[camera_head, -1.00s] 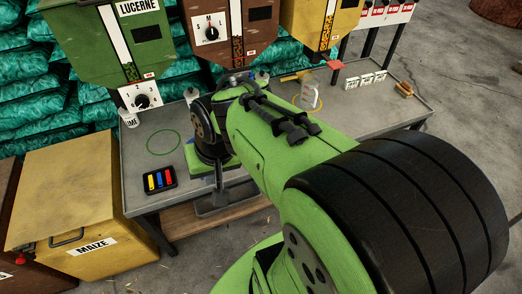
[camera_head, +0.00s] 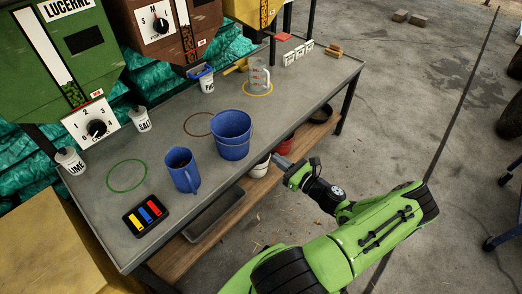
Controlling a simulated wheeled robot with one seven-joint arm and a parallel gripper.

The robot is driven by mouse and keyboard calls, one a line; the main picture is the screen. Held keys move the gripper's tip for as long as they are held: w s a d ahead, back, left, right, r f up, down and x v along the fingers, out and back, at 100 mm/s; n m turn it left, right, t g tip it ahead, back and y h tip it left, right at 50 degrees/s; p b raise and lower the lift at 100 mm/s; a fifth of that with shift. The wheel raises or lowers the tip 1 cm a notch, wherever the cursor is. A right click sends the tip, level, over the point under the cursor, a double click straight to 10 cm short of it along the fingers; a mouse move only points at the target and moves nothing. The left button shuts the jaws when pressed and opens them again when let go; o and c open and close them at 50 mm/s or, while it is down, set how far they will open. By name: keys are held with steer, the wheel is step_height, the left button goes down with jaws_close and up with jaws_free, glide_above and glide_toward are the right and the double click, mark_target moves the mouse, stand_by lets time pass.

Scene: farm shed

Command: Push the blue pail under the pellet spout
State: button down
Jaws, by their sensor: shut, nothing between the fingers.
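The blue pail (camera_head: 231,140) stands upright on the grey bench, near its front edge. A brown ring (camera_head: 197,124) lies behind and left of it, apparently partly hidden by the pail. The brown hopper (camera_head: 187,31) with an S-M-L dial hangs behind the bench, above the ring's side. No label tells me whether its spout is the pellet one. My gripper (camera_head: 281,162) is shut and empty. In the picture it is right of and below the pail, by the bench's front edge, apart from the pail.
A blue jug (camera_head: 182,175) stands left of the pail, with a colour-button pad (camera_head: 146,216) nearby. A clear measuring jug (camera_head: 259,76) stands on the yellow ring. Bench top (camera_head: 285,115) right of the pail is clear.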

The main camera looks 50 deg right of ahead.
steer(key=b, duration=0.3)
glide_toward(244, 136)
steer(key=w, duration=0.5)
steer(key=shift+w+a+r, duration=0.15)
steer(key=shift+w+r, duration=0.05)
steer(key=shift+r, duration=0.05)
steer(key=shift+w+r, duration=0.1)
steer(key=shift+w, duration=0.4)
